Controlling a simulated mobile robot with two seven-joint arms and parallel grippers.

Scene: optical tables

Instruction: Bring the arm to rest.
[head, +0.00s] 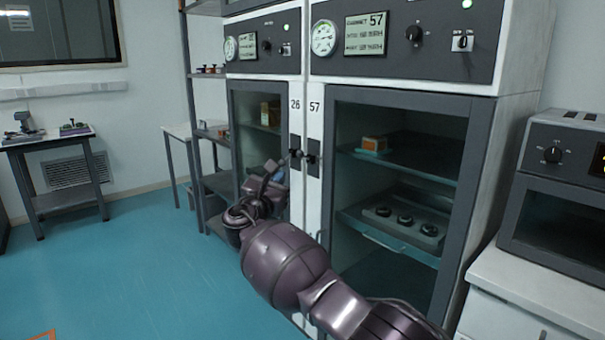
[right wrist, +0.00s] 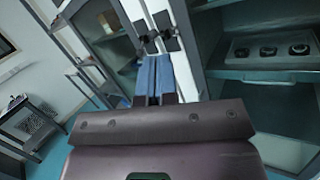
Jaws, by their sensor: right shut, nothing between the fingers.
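My right arm (head: 285,262) reaches up from the lower right of the head view, in front of the two cabinets. My right gripper (head: 272,168) is at its end, near the cabinet door handles (head: 311,158). In the right wrist view the gripper (right wrist: 154,78) has its two blue fingers together, with nothing between them. The handles (right wrist: 148,40) show just beyond the fingertips there; I cannot tell whether they touch. My left gripper is not in view.
Cabinet 57 (head: 325,195) and cabinet 26 (head: 232,150) have closed-looking glass doors. Inside cabinet 57 are an orange box (head: 374,143) and a tray (head: 435,229) with round parts. An oven-like device (head: 560,215) stands on the right counter. The blue floor (head: 120,260) at left is clear.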

